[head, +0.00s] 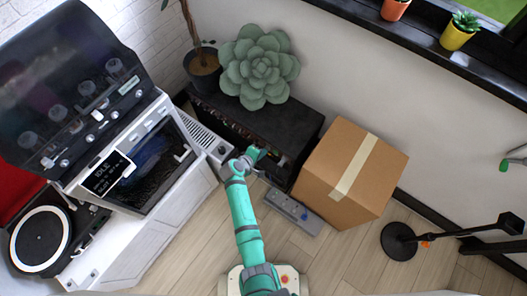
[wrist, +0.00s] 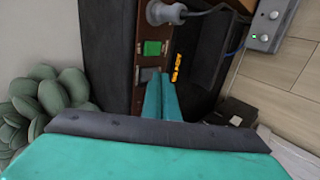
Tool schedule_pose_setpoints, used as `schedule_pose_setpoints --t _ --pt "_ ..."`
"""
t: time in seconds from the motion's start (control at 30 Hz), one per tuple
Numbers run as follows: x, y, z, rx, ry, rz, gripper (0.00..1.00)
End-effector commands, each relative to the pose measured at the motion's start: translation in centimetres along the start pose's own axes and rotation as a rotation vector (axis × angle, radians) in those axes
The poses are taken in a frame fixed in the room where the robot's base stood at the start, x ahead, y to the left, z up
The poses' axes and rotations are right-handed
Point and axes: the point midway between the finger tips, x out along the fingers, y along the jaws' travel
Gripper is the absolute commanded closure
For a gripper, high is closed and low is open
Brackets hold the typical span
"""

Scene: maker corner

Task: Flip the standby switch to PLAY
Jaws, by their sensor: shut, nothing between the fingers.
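The black cabinet (head: 290,122) stands by the wall, its front strip turned toward my arm. In the wrist view its brown panel (wrist: 140,57) carries a green switch (wrist: 152,47), a grey switch (wrist: 149,74) below it, and tiny labels I cannot read. I cannot tell for certain which is the standby switch or how it is set. My gripper (wrist: 161,84) is shut and empty, its fingertips close to the grey switch; I cannot tell whether they touch it. In the head view my gripper (head: 254,153) is at the cabinet's front.
A grey plug (wrist: 165,13) with a cable sticks out above the green switch. A yellow mark (wrist: 177,68) is right of the fingers. A cardboard box (head: 350,172) and power strip (head: 292,210) lie right of my arm. A white printer-like cabinet (head: 165,215) stands left.

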Motion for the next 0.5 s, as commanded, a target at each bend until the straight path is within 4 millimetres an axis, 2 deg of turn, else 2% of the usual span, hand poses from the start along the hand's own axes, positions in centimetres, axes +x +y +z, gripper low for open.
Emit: schedule_pose_setpoints --t 0.13,0.5 --pt "0.66 0.53 0.01 0.001 0.000 0.000 1.00" --pt "0.79 0.59 0.02 0.001 0.000 0.000 1.00"
